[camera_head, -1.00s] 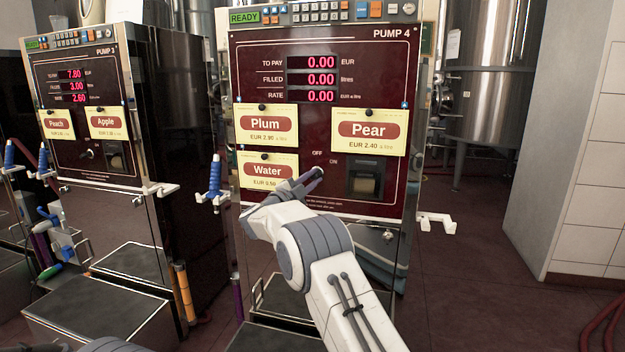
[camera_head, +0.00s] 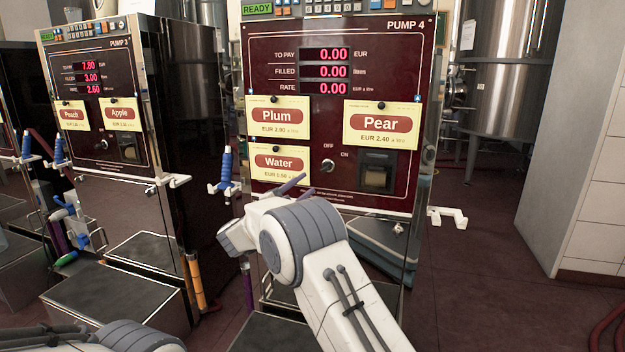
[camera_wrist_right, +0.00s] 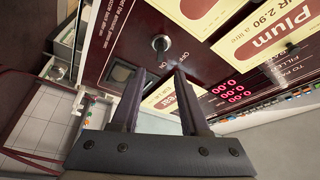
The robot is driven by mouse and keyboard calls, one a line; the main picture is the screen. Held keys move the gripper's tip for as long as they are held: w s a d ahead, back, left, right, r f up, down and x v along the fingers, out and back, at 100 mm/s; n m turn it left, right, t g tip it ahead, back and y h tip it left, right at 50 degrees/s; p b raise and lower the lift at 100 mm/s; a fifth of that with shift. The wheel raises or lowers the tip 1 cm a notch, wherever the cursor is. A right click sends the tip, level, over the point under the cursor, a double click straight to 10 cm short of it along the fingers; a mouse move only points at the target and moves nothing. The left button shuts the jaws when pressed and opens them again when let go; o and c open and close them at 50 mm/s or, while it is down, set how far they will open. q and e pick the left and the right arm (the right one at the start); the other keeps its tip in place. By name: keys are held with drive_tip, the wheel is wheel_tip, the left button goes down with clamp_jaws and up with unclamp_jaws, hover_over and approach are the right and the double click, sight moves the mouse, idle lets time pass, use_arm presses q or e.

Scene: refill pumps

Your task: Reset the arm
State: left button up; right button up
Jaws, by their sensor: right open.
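My right gripper (camera_head: 297,185) is open and empty in front of the lower panel of Pump 4 (camera_head: 390,62). It is below and left of the round OFF/ON switch (camera_head: 328,166), apart from it. In the right wrist view the two dark fingers (camera_wrist_right: 157,80) stand spread with nothing between them, and the switch (camera_wrist_right: 160,43) shows beyond them. Part of my left arm (camera_head: 140,338) shows at the bottom left; its gripper is out of view.
Pump 4 shows 0.00 on all lines and carries Plum (camera_head: 277,116), Pear (camera_head: 380,122) and Water (camera_head: 279,164) cards. Pump 3 (camera_head: 118,44) stands left, reading 7.80, 3.00 and 2.60. A blue nozzle (camera_head: 227,165) hangs between the pumps. Open floor lies right of Pump 4.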

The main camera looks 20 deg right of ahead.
drive_tip(key=shift+s+a, duration=0.25)
drive_tip(key=shift+a, duration=0.1)
